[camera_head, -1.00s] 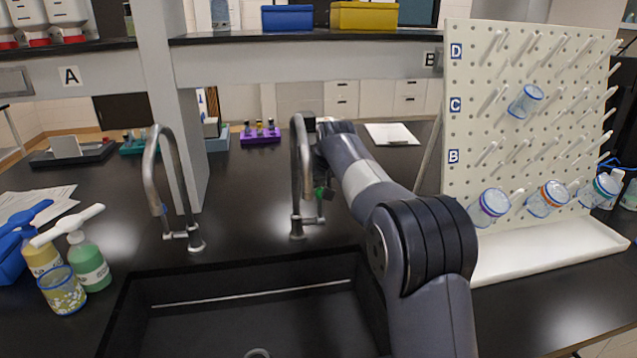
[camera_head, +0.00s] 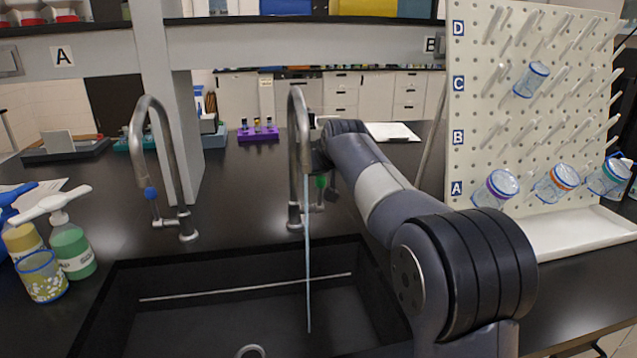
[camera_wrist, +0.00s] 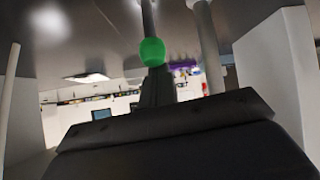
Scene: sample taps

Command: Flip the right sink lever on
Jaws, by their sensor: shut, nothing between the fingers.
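The right sink tap (camera_head: 297,130) is a tall curved metal spout behind the sink, and a thin stream of water (camera_head: 308,260) falls from it into the basin. Its lever has a green knob (camera_head: 321,182), which also shows in the wrist view (camera_wrist: 152,52). My arm reaches past the right side of this tap. My gripper (camera_wrist: 157,85) is shut and empty, with its dark fingers close to the green knob; I cannot tell whether they touch. In the head view the tap and arm hide most of the gripper.
The left tap (camera_head: 150,130) has a blue knob (camera_head: 151,193) and no visible water. The black sink (camera_head: 150,310) lies in front. A white pegboard (camera_head: 500,130) with jars stands at right. A green bottle (camera_head: 72,250) and a beaker (camera_head: 42,278) stand at left.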

